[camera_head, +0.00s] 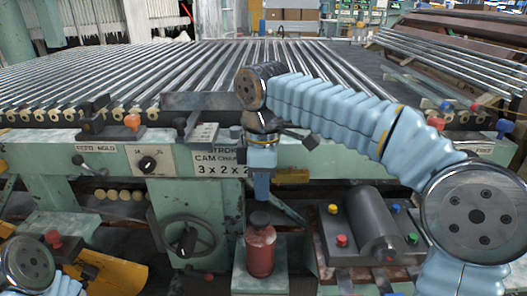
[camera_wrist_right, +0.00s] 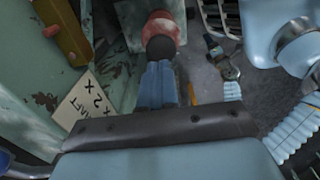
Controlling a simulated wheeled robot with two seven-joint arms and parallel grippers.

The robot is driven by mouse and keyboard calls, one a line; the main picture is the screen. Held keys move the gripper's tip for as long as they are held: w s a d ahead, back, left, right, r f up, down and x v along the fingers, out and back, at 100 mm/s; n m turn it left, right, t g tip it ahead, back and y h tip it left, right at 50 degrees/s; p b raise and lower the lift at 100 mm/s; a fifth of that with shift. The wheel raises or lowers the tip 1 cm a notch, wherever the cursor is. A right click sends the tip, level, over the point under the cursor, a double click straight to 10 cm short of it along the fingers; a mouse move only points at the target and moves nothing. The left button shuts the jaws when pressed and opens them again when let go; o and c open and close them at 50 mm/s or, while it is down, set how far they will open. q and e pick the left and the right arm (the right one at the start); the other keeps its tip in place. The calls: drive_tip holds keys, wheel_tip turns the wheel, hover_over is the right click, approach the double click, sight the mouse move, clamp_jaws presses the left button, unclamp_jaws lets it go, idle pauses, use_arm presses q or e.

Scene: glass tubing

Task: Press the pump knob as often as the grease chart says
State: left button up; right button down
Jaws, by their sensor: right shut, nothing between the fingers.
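The pump is a red cylinder (camera_head: 260,252) with a dark round knob (camera_head: 261,218) on top, standing upright below the machine's front beam. My right gripper (camera_head: 262,198) points straight down above the knob, its blue fingers shut and empty. A small gap shows between fingertips and knob in the head view. In the right wrist view the fingertips (camera_wrist_right: 159,65) overlap the edge of the knob (camera_wrist_right: 160,46), so contact cannot be told there. My left gripper is out of view.
A handwheel (camera_head: 187,238) stands left of the pump. A grey cylinder unit (camera_head: 371,226) with coloured buttons stands to its right. A dial (camera_head: 147,164) and an orange knob (camera_head: 132,121) sit on the beam. Glass tubes (camera_head: 220,70) lie in rows behind.

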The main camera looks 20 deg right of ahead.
wheel_tip(320, 180, up, 7)
idle(0.3)
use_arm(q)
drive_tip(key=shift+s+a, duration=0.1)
use_arm(e)
drive_tip(key=shift+d+f, duration=0.1)
idle(0.3)
